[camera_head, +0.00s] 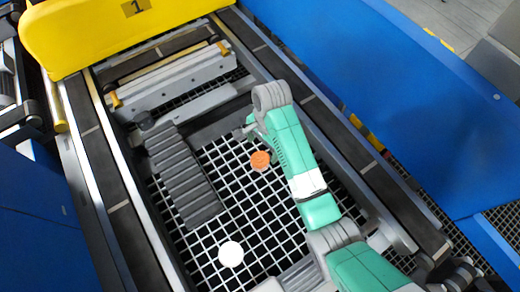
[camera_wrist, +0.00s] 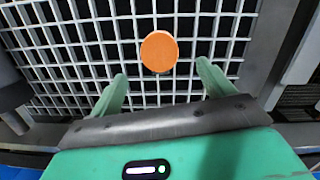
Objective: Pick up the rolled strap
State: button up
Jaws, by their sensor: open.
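A round orange piece, which looks like the rolled strap (camera_head: 260,160), lies on the white wire grid (camera_head: 262,222) in the head view, just left of my arm. In the wrist view the rolled strap (camera_wrist: 159,51) is in the upper middle, flat side facing the camera. My gripper (camera_wrist: 161,76) is open and empty there, with one green finger on each side. The strap appears just beyond the fingertips, between their lines, and I see no contact. In the head view my gripper (camera_head: 246,131) is partly hidden by my wrist.
A white disc (camera_head: 231,253) lies on the grid toward the front. A grey ribbed bar (camera_head: 183,175) lies to the left. Conveyor rails flank the grid, a yellow cover (camera_head: 110,30) marked 1 stands at the back, and a blue panel (camera_head: 400,90) is at right.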

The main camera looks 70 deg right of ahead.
aim_at(260, 159)
jog(key=f+b, duration=0.1)
jog(key=f, duration=0.1)
jog(key=a+f+b, duration=0.1)
jog(key=f+b, duration=0.1)
jog(key=f, duration=0.1)
jog(key=f+b, duration=0.1)
jog(key=f, duration=0.1)
jog(key=shift+w+a+f+b, duration=0.15)
jog(key=shift+w+f+b, duration=0.05)
jog(key=shift+f+b, duration=0.15)
jog(key=shift+r, duration=0.15)
jog(key=c, duration=1.1)
